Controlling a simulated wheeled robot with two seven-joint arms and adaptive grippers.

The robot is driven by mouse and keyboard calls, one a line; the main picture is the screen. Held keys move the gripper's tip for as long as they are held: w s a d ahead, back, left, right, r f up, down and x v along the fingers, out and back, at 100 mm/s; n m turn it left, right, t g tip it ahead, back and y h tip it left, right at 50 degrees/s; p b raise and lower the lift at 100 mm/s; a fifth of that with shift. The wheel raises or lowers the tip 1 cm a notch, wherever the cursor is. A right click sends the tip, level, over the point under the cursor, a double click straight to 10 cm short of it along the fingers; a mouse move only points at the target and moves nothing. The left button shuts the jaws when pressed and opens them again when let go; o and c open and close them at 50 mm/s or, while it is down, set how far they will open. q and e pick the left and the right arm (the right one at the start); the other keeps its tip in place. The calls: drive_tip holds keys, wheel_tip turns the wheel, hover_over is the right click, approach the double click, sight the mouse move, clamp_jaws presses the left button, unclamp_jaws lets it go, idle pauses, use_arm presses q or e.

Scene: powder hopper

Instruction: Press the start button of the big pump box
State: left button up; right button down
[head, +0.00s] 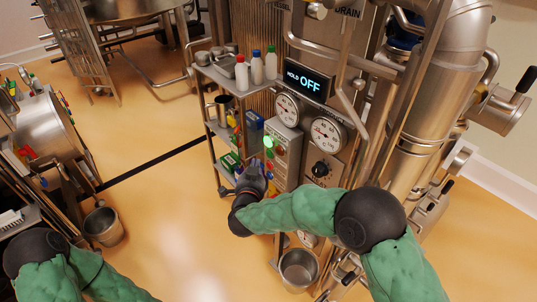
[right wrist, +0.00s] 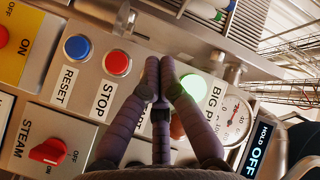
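The big pump box (head: 285,142) is a grey panel on the hopper machine; part of its "BIG P" label shows in the right wrist view. There a red STOP button (right wrist: 117,62) and a blue RESET button (right wrist: 78,47) sit left of my right gripper (right wrist: 163,68). A lit green round light or button (right wrist: 195,88) is just right of the fingertips. The START label is mostly covered by my fingers, and any button above it is hidden. My right gripper (head: 258,170) is shut and empty, its tips at the panel face; contact cannot be told. My left gripper is out of view.
A steam panel with a red knob (right wrist: 48,152) is beside the box. A display (head: 307,80) reads HOLD OFF above gauges (head: 327,134). A shelf rack (head: 222,75) with bottles stands left of the box. A steel bucket (head: 298,268) is below.

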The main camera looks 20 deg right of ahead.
drive_tip(key=a, duration=0.1)
drive_tip(key=s+a, duration=0.1)
drive_tip(key=shift+a, duration=0.3)
drive_tip(key=shift+f, duration=0.1)
idle(0.7)
